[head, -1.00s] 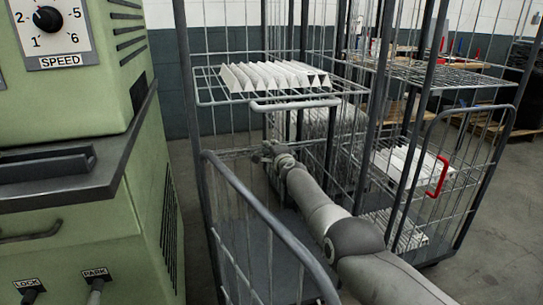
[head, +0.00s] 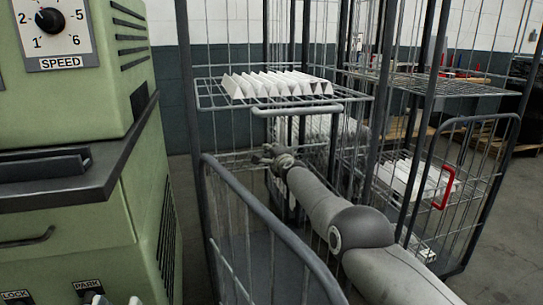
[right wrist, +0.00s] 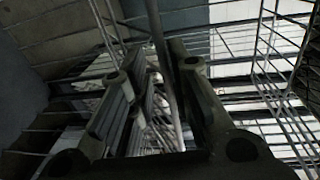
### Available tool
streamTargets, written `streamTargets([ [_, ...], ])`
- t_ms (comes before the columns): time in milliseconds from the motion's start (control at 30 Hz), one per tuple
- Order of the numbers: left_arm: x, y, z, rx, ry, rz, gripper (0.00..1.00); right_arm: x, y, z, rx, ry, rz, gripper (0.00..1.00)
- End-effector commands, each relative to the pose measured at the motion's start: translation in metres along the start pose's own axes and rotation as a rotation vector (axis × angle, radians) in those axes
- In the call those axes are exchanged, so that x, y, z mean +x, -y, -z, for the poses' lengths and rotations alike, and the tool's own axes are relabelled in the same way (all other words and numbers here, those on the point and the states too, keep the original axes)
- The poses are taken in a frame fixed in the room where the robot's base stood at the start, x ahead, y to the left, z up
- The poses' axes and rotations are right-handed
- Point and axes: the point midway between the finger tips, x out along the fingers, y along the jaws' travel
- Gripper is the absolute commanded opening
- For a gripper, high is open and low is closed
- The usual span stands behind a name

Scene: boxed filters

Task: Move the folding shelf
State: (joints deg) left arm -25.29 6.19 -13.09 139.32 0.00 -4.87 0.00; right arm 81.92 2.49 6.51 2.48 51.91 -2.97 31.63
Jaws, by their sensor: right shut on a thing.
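The wire shelf (head: 215,101) lies level in the left roll cage, with a row of white pleated filters (head: 275,84) on it. A pale bar (head: 310,106) runs along below its front edge. My right gripper (head: 268,154) is below this shelf, near the cage's mesh, with the forearm coming in from the lower right. In the right wrist view the fingers (right wrist: 160,75) stand either side of a thin metal bar (right wrist: 157,35). The gripper is shut on that bar; which part of the cage or shelf it belongs to I cannot tell. My left gripper is not seen.
A green machine (head: 60,215) with a speed dial stands close on the left. A second cage (head: 470,190) with a red handle (head: 443,188) and white boxed filters (head: 415,180) stands on the right.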

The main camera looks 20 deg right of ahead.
Motion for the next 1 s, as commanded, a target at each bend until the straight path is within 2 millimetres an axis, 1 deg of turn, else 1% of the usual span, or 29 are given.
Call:
streamTargets([
  [33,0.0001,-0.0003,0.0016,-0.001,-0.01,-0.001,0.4,0.0,0.004,0.0016,-0.001,-0.003,0.006,0.0],
  [467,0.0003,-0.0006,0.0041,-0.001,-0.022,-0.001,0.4,0.0,0.0057,0.0011,0.0,-0.003,0.008,0.0],
  [500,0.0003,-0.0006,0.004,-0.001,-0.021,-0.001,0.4,0.0,0.0058,0.0011,0.0,-0.002,0.008,0.2],
  [567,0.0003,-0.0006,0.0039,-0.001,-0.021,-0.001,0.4,0.0,0.0058,0.001,0.0,-0.002,0.008,0.28],
  [833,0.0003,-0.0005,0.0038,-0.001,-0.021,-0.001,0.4,0.0,0.0042,0.0004,0.001,-0.001,0.005,0.29],
  [1000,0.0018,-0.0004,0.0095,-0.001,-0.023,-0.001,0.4,-0.0004,0.0032,0.0003,0.001,-0.001,0.004,0.29],
])
